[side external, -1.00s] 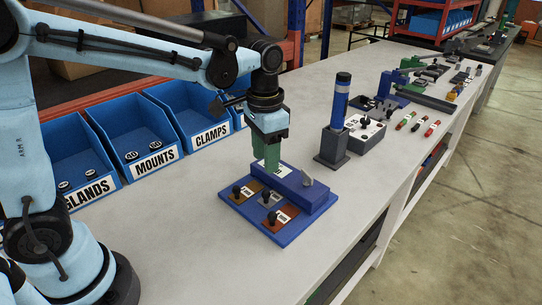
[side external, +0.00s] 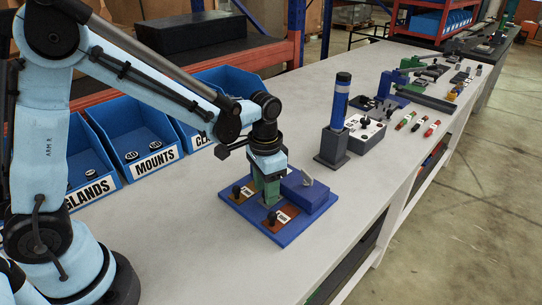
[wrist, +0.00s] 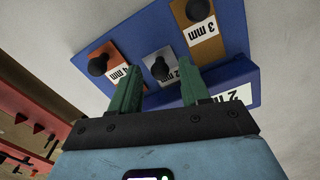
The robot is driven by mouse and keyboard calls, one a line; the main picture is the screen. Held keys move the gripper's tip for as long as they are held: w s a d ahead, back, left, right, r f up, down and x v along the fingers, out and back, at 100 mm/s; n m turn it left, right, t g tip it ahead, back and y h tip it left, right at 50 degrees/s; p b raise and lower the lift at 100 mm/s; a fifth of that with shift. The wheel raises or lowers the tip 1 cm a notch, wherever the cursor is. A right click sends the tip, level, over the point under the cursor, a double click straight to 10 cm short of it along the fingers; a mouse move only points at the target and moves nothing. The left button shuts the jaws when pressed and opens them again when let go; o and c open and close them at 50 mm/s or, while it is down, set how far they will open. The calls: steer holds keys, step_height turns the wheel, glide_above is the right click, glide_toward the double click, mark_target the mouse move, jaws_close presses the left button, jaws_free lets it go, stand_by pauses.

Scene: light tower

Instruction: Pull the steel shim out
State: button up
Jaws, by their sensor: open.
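The steel shim (wrist: 160,55) is a grey plate with a dark round knob (wrist: 161,71), the middle of three shims on a blue base (wrist: 148,22). My gripper (wrist: 162,80) is open. In the wrist view its green fingertips stand either side of the knob, with gaps; I cannot tell whether they reach down to its height. In the side view my gripper (side external: 268,198) is low over the base and hides most of the steel shim. A copper-coloured shim (wrist: 113,55) and a brass-coloured shim marked 3 mm (wrist: 207,50) flank it, each with a black knob.
A raised blue block (side external: 310,198) with a grey upright piece stands on the base just right of my gripper. Behind are blue bins (side external: 135,140). A blue-topped post (side external: 341,105) and a grey switch box (side external: 365,135) stand to the right. The bench in front is clear.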

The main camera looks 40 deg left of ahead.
mark_target(253, 213)
jaws_close()
steer(key=shift+s, duration=2.2)
jaws_free()
step_height(253, 213, up, 12)
